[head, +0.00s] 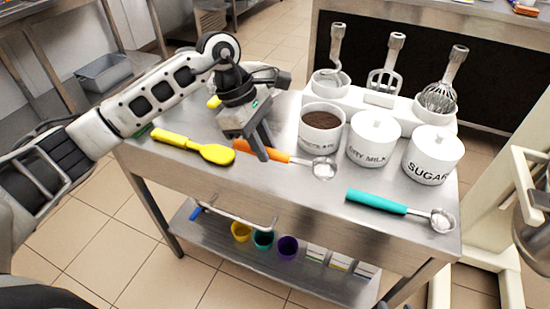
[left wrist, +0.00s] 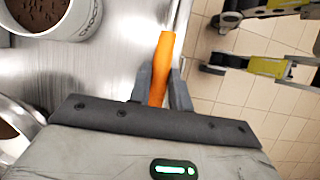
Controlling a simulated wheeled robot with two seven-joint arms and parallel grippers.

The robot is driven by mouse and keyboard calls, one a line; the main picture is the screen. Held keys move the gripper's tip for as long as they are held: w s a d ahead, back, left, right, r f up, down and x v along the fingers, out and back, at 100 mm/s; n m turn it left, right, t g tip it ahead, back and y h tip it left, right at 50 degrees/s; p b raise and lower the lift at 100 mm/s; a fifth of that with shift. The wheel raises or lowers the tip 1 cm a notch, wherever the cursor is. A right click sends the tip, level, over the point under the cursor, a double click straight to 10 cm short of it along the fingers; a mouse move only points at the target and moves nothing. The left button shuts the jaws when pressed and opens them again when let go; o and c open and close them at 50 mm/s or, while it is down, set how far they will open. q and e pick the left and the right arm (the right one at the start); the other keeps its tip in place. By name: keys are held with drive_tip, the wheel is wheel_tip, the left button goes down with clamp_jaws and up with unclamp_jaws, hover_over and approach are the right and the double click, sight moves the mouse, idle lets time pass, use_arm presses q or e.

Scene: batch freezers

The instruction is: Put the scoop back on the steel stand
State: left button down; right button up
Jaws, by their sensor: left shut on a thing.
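An orange-handled scoop (head: 275,152) with a round steel bowl (head: 323,168) is at the middle of the steel stand (head: 300,197), a table with a lower shelf. My left gripper (head: 261,147) is shut on its handle. The bowl points right, toward the white canisters. In the left wrist view the orange handle (left wrist: 164,62) runs between the fingers (left wrist: 160,88) over the steel top, near its edge. I cannot tell whether the scoop touches the top. A teal-handled scoop (head: 377,201) lies at the front right. My right gripper is not in view.
Three white canisters stand behind: chocolate (head: 321,128), dry milk (head: 372,139) and sugar (head: 431,155). Behind them a white holder (head: 378,98) carries upright tools. A yellow spatula (head: 193,146) lies at left. The front middle of the top is clear. Coloured cups (head: 263,241) sit on the lower shelf.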

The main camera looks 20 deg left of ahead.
sight(281, 176)
use_arm(q)
drive_tip(key=d+f, duration=0.1)
drive_tip(key=w+f, duration=0.1)
drive_tip(key=shift+w+d+f, duration=0.15)
drive_tip(key=shift+d+f, duration=0.15)
drive_tip(key=shift+d, duration=0.05)
wheel_tip(281, 176, down, 2)
drive_tip(key=shift+d+f+p, duration=0.1)
drive_tip(key=shift+f+p, duration=0.15)
drive_tip(key=shift+p, duration=0.15)
drive_tip(key=shift+w+f, duration=0.1)
drive_tip(key=shift+f, duration=0.3)
drive_tip(key=shift+f, duration=0.2)
drive_tip(key=c, duration=1.3)
unclamp_jaws()
